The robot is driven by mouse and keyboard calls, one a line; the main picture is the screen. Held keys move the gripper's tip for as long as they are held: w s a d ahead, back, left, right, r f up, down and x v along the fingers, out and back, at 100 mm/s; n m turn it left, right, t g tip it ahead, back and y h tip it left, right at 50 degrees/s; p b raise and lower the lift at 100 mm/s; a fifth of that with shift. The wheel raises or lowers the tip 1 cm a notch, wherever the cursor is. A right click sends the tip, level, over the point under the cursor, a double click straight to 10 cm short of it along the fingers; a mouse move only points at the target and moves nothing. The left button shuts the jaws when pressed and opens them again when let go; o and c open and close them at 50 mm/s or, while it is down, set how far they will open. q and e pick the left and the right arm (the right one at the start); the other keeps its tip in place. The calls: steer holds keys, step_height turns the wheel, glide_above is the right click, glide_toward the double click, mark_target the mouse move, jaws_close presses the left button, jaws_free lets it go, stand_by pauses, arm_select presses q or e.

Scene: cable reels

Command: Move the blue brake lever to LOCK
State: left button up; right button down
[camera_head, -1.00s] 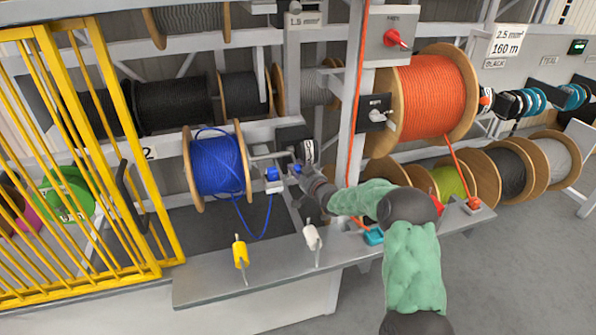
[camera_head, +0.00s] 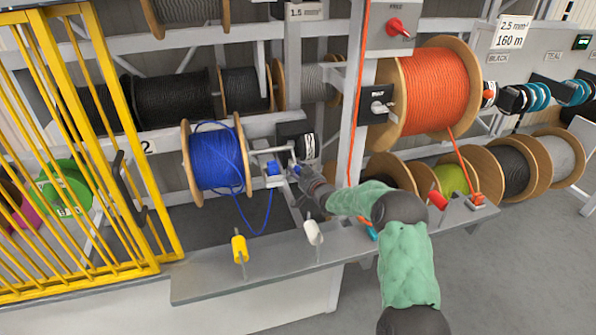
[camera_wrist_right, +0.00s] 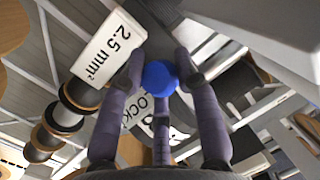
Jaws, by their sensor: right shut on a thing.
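The brake lever's round blue knob (camera_wrist_right: 160,77) shows in the wrist view, held between the fingers of my right gripper (camera_wrist_right: 160,85). A pale plate behind it carries black lettering, partly covered by the fingers; "OCK" is readable. In the head view, my right gripper (camera_head: 299,171) is at the end of the bar beside the blue cable reel (camera_head: 216,162), just below a black box (camera_head: 291,130). The lever is mostly hidden there by the gripper, so I cannot tell its exact angle. My left gripper is out of view.
A blue cable clamp (camera_head: 273,169) sits just left of my right gripper. Yellow (camera_head: 240,249) and white (camera_head: 312,232) handles stand on the grey ledge (camera_head: 215,285) below. An upright post (camera_head: 352,120) and orange reel (camera_head: 428,90) are to the right; a yellow cage (camera_head: 115,130) is left.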

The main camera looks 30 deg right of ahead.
steer(key=shift+a+f, duration=0.2)
steer(key=shift+f, duration=0.15)
steer(key=c, duration=1.2)
jaws_free()
steer(key=shift+w, duration=0.15)
steer(key=shift+d+r, duration=0.1)
steer(key=shift+r, duration=0.05)
steer(key=shift+s+r, duration=0.25)
steer(key=shift+s, duration=1.6)
steer(key=shift+s+r, duration=0.2)
steer(key=shift+s, duration=1.65)
